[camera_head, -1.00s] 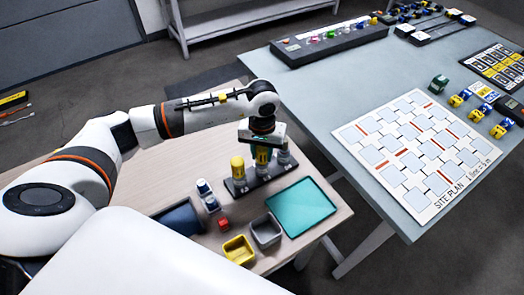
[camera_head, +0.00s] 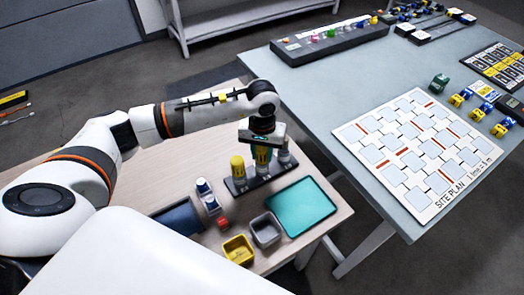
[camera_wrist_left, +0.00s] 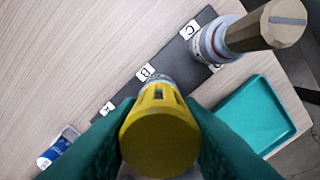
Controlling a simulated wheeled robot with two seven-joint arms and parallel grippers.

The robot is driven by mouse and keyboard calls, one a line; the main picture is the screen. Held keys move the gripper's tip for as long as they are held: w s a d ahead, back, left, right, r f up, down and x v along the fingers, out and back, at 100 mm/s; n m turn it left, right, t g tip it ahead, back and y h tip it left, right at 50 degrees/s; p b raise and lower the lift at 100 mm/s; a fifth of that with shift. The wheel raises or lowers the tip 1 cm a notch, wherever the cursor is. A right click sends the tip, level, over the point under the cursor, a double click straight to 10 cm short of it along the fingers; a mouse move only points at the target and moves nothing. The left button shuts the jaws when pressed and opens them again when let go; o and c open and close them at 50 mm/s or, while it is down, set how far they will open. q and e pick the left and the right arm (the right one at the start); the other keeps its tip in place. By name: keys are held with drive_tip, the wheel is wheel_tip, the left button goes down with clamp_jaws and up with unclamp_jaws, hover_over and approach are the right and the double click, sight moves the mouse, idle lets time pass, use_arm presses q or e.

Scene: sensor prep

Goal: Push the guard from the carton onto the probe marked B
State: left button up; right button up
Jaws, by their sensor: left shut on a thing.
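My left gripper (camera_head: 262,152) is shut on a yellow guard (camera_wrist_left: 160,137), seen end-on between its green fingers in the left wrist view. The guard is in line with the probe at label B (camera_wrist_left: 146,72); a short grey part of that probe shows just beyond it. How far the guard sits over the probe I cannot tell. The dark probe rack (camera_head: 250,183) also shows in the left wrist view (camera_wrist_left: 168,62). I cannot make out which container is the carton.
A teal tray (camera_head: 327,207), a grey bin (camera_head: 267,241) and a yellow bin (camera_head: 239,262) stand near the rack. A blue-and-white item (camera_head: 203,186) and a red block (camera_head: 223,223) are left of them. A larger table with a site plan (camera_head: 345,130) is at right.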

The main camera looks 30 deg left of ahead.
use_arm(q)
drive_tip(key=shift+c, duration=0.3)
drive_tip(key=o, duration=1.3)
drive_tip(key=shift+r, duration=0.7)
drive_tip(key=shift+r+p, duration=1.25)
drive_tip(key=shift+r, duration=1.6)
